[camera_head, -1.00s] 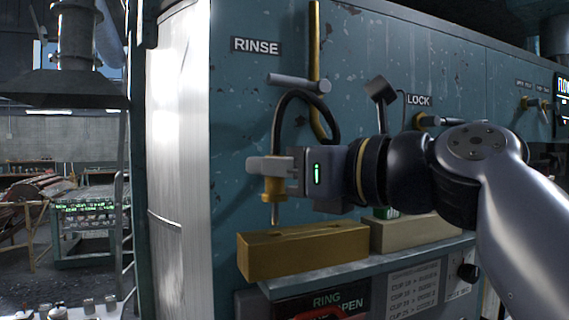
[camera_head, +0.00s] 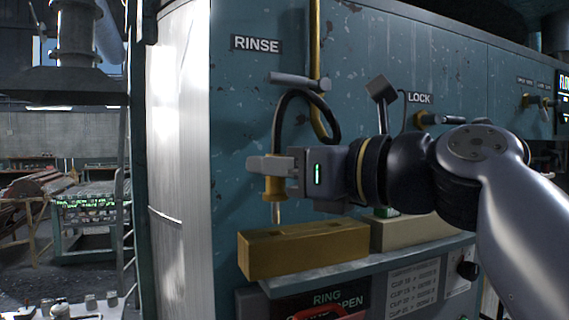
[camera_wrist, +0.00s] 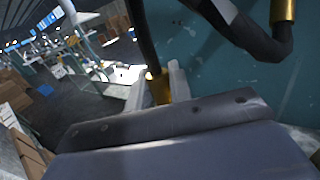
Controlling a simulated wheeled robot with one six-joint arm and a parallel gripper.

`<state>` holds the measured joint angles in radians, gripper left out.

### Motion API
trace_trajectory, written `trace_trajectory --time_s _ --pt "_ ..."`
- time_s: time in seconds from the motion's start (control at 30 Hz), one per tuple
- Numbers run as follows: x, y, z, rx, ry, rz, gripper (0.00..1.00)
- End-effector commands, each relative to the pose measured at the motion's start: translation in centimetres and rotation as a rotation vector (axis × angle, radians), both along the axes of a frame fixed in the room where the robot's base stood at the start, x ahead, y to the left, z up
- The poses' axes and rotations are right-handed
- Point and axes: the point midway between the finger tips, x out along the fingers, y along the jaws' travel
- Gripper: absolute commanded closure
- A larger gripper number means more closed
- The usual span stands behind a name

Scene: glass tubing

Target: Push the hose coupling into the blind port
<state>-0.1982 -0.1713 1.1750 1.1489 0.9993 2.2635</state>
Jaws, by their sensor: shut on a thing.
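My gripper (camera_head: 268,166) is shut on the brass hose coupling (camera_head: 275,189). The coupling hangs roughly upright with its thin tip down. In the head view the tip appears just above the brass block (camera_head: 305,258); I cannot tell whether it touches. The block has dark openings in its top, seen at a shallow angle. I cannot tell for certain which opening is the blind port. A black hose (camera_head: 279,118) loops from the coupling up to the wall pipe. In the wrist view the coupling (camera_wrist: 159,90) shows between the two fingers, its lower end hidden by my gripper.
The block stands on a narrow shelf (camera_head: 360,265) against the teal panel (camera_head: 235,110). A paler block (camera_head: 425,232) stands right of it, partly behind my arm. A valve handle (camera_head: 300,82) and a small lever (camera_head: 380,90) stick out above. Left of the panel is open room.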

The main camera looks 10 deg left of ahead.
Motion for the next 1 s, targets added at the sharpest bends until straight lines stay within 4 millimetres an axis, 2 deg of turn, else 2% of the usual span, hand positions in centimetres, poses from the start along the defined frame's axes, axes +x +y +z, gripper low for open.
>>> trace_trajectory --time_s 0.63,1.0 --pt "0.0 0.0 -0.1 0.000 0.000 0.000 1.00" --pt "0.0 0.0 -0.9 0.000 0.001 0.000 1.00"
